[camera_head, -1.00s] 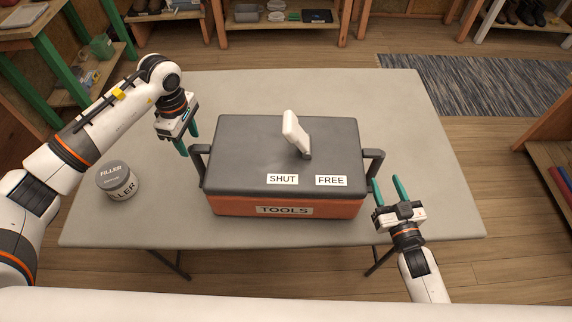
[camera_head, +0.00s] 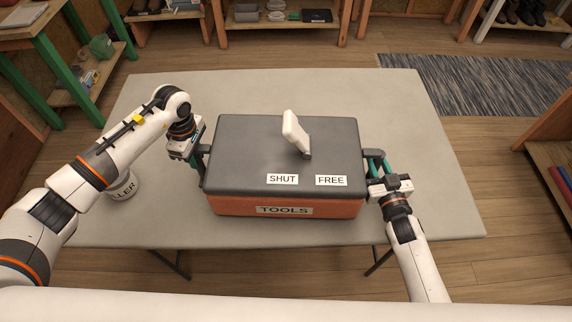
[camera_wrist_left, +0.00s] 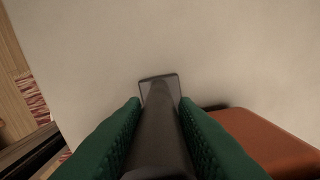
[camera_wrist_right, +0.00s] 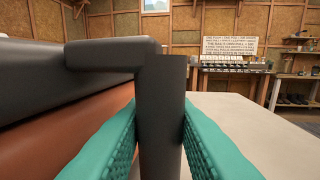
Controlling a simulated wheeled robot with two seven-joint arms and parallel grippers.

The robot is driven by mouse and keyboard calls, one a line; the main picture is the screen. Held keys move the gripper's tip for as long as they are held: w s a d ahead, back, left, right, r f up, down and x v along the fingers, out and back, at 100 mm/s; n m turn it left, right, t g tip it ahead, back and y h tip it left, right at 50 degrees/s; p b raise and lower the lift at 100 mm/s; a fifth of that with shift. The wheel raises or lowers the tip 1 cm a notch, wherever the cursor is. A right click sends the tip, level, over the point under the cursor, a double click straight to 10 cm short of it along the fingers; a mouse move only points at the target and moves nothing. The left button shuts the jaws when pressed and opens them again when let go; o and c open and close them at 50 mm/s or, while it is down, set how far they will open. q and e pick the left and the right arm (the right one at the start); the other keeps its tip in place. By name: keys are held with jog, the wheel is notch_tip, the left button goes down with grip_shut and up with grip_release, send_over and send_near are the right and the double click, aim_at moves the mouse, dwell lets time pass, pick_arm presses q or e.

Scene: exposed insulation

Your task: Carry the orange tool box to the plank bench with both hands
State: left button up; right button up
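The orange tool box (camera_head: 232,205) stands on the grey table, with a dark grey lid (camera_head: 250,140) and a "TOOLS" label on its front. A white lever (camera_head: 295,132) stands up from the lid, leaning left, behind the "SHUT" and "FREE" labels. My left gripper (camera_head: 196,163) is at the left side handle; in the left wrist view its green fingers lie close on both sides of the dark handle bar (camera_wrist_left: 160,130). My right gripper (camera_head: 377,168) has its fingers against both sides of the right handle bar (camera_wrist_right: 161,120). I cannot pick out the plank bench for certain.
The grey table (camera_head: 420,130) is clear behind and right of the box. A filler tin (camera_head: 122,188) stands left of the box, partly hidden by my left arm. Shelves line the back, and a dark striped rug (camera_head: 470,85) lies on the floor at back right.

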pick_arm(q)
grip_shut()
pick_arm(e)
grip_shut()
dwell(0.8)
